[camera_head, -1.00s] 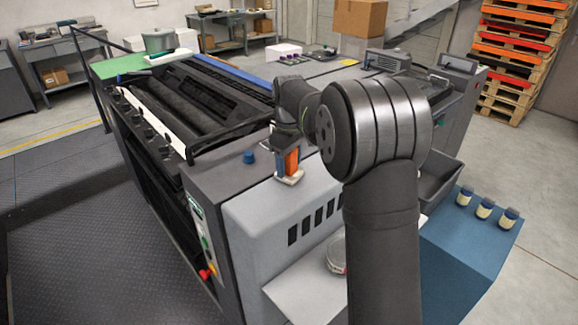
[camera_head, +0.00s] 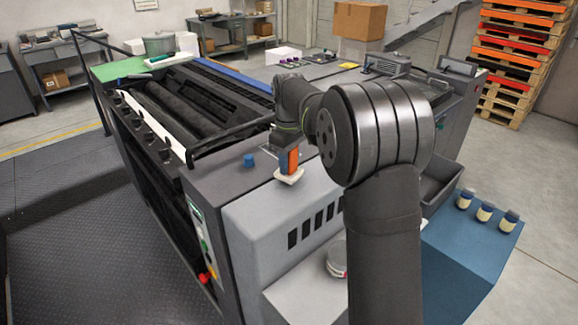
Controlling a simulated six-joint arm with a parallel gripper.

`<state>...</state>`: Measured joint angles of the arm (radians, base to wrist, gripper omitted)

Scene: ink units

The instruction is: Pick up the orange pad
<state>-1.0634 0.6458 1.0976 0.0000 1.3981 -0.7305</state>
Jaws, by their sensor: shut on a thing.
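The orange pad (camera_head: 293,161) is a small upright orange block on the top of the grey press (camera_head: 232,182), left of my arm. A pale flat piece (camera_head: 289,176) shows directly under it. My gripper (camera_head: 287,160) points down and is shut on the orange pad. My arm hides part of the gripper from the right. I cannot tell whether the pad is touching the press top or a little above it.
A blue knob (camera_head: 249,160) stands on the press top just left of the pad. Several small jars (camera_head: 484,211) stand on a blue cabinet (camera_head: 470,250) at the right. A dark bin (camera_head: 440,187) sits behind my arm. A red-and-white round object (camera_head: 337,258) lies near my arm's base.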

